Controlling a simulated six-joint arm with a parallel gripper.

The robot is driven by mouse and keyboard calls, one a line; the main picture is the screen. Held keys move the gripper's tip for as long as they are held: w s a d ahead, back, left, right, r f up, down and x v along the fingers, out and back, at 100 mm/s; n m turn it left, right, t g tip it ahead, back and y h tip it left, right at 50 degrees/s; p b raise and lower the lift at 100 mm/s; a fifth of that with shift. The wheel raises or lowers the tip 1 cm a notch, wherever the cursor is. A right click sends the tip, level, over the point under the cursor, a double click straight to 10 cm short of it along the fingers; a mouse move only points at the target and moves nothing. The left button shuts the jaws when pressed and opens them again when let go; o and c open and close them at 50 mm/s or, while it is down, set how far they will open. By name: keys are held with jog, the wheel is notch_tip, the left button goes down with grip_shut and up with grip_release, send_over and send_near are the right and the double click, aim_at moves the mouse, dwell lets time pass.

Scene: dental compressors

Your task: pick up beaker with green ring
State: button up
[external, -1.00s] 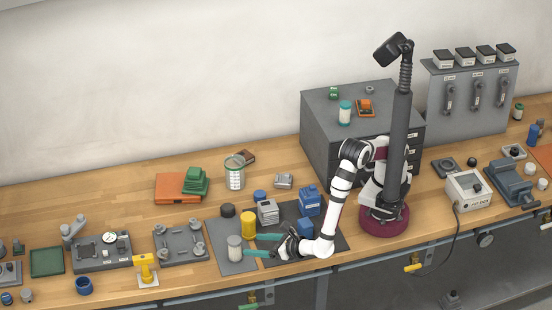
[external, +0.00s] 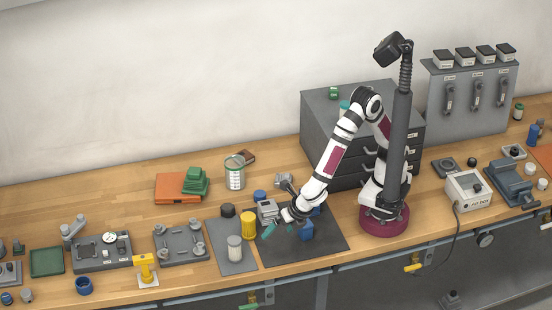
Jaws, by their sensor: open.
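The beaker with a green ring (external: 234,174) stands upright towards the back of the bench, left of centre. It is clear, with a green rim and markings on its side. My gripper (external: 269,240) is open and empty, with its teal fingers pointing down and left over the dark mat. It is in front of the beaker and to its right, apart from it. The arm partly hides a grey box and a blue container beside it.
A yellow cylinder (external: 248,225), a black cap (external: 228,210) and a white-grey cylinder (external: 234,248) stand between my gripper and the bench's left part. A dark drawer cabinet (external: 318,125) stands behind my arm.

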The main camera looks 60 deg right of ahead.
jog(key=w+r+m+y, duration=0.4)
jog(key=w+m+y, duration=0.3)
jog(key=m, duration=1.1)
jog(key=w+d+r+m+t+h, duration=0.3)
jog(key=w+d+r+m+t, duration=0.15)
jog(key=w+d+m, duration=0.35)
jog(key=w+d+r+m+t+h, duration=0.25)
jog(key=d+m+h, duration=0.25)
jog(key=d, duration=0.7)
jog(key=m+h, duration=0.1)
send_near(235, 173)
jog(key=s+d+r, duration=0.2)
jog(key=s, duration=0.2)
jog(key=x, duration=1.6)
jog(key=shift+w+a, duration=0.1)
jog(key=shift+w, duration=0.2)
jog(key=shift+r+t, duration=0.1)
jog(key=shift+t, duration=0.2)
jog(key=c, duration=1.1)
